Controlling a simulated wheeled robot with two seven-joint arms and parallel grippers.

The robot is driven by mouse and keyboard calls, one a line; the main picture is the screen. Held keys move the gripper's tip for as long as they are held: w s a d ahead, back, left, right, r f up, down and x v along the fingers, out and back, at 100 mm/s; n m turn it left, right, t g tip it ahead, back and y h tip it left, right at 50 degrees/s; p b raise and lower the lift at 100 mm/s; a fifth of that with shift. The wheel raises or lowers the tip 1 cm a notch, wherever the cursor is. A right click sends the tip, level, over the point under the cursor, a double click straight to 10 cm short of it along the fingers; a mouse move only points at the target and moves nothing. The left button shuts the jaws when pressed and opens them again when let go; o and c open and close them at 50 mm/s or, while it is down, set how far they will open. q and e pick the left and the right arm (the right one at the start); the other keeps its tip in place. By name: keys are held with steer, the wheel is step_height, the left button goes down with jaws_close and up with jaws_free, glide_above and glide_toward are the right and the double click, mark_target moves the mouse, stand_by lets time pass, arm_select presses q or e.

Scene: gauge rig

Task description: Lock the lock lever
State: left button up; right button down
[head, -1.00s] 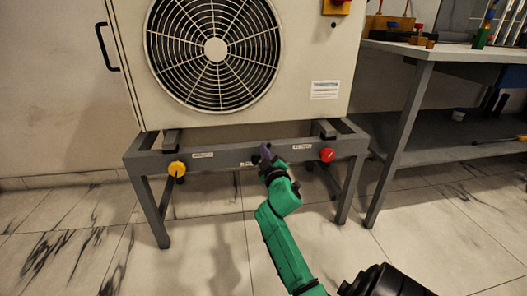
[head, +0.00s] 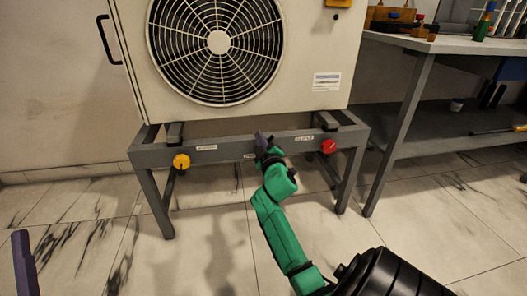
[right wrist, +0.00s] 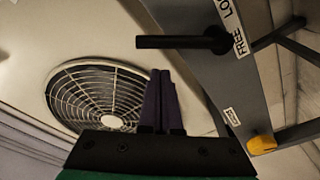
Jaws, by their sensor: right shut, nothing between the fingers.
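The lock lever (right wrist: 180,42) is a black rod in the right wrist view, sticking out from the grey beam beside a label (right wrist: 232,25) that reads "FREE" and the start of a second word. In the head view I cannot make out the lever; my right gripper covers that part of the beam. My right gripper (head: 262,138) is at the middle of the beam, its purple fingers shut and empty. In the right wrist view the fingers (right wrist: 161,100) show below the lever, apart from it in the picture. One purple finger of my left gripper (head: 25,263) shows at the lower left edge.
The grey stand (head: 225,151) carries a beige fan unit (head: 300,55). A yellow knob (head: 181,161) and a red knob (head: 328,146) sit on its beam, left and right of my gripper. A workbench (head: 440,47) stands at the right. The floor in front is clear.

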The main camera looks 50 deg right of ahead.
arm_select(q)
step_height(320, 180, down, 17)
steer(key=d+n+g+y+p, duration=0.1)
steer(key=g+y+p, duration=0.1)
steer(key=g, duration=0.3)
steer(key=s+f+g, duration=0.3)
steer(key=s+f, duration=0.2)
steer(key=f, duration=0.3)
steer(key=s+d+f+n+g+y+p, duration=0.1)
steer(key=s+f+g, duration=0.2)
steer(key=f, duration=0.6)
steer(key=shift+s+d+g, duration=0.2)
steer(key=shift+s+g, duration=0.1)
steer(key=shift+s, duration=0.95)
arm_select(e)
steer(key=v, duration=0.9)
steer(key=shift+s+a+r, duration=0.15)
steer(key=shift+a+r, duration=0.05)
steer(key=shift+a, duration=0.3)
arm_select(q)
steer(key=shift+r, duration=0.1)
